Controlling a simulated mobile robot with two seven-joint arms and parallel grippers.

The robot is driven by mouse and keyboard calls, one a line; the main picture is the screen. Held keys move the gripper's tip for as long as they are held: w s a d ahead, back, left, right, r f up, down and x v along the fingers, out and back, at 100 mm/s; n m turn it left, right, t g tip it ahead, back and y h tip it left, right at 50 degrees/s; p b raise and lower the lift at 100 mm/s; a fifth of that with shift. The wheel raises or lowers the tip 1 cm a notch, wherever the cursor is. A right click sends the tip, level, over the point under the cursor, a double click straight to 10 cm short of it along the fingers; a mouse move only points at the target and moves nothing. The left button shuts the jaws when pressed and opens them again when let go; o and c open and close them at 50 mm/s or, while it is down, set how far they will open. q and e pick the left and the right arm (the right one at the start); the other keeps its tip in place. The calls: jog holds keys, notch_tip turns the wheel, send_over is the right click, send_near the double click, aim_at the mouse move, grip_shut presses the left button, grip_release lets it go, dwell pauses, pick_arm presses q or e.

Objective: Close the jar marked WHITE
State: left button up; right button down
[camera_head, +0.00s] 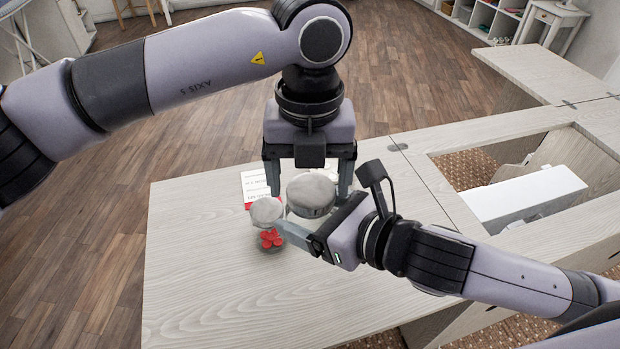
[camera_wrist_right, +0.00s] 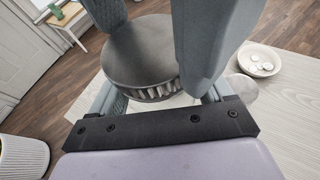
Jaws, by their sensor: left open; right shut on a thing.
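A wide round grey lid (camera_head: 311,194) sits at the top of a jar, mostly hidden by my right gripper. It also shows close up in the right wrist view (camera_wrist_right: 140,50), with a ridged rim. My left gripper (camera_head: 309,184) is open, pointing down, its fingers either side of this lid with gaps. My right gripper (camera_head: 300,234) is shut on the jar body below the lid, coming in from the right. I cannot tell whether the lid is seated. No WHITE marking is readable.
A smaller grey lid (camera_head: 267,211) tops a clear jar of red pieces (camera_head: 270,240), close to my right fingertips. A printed card (camera_head: 257,188) lies behind. The right wrist view shows a bowl (camera_wrist_right: 258,67) of white discs. The table's (camera_head: 200,270) left part is clear; an opening lies right.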

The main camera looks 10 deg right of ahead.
pick_arm(q)
jog(key=r, duration=0.3)
jog(key=shift+s+d+r, duration=0.15)
jog(key=shift+d+r, duration=0.05)
jog(key=shift+r, duration=0.1)
jog(key=shift+c, duration=0.2)
jog(key=shift+r, duration=0.1)
jog(key=shift+r+n, duration=0.25)
jog(key=shift+n, duration=0.05)
jog(key=shift+a+r+n, duration=0.1)
jog(key=shift+r+n, duration=1.2)
jog(key=shift+r, duration=0.05)
jog(key=shift+f, duration=0.1)
jog(key=shift+f, duration=3.95)
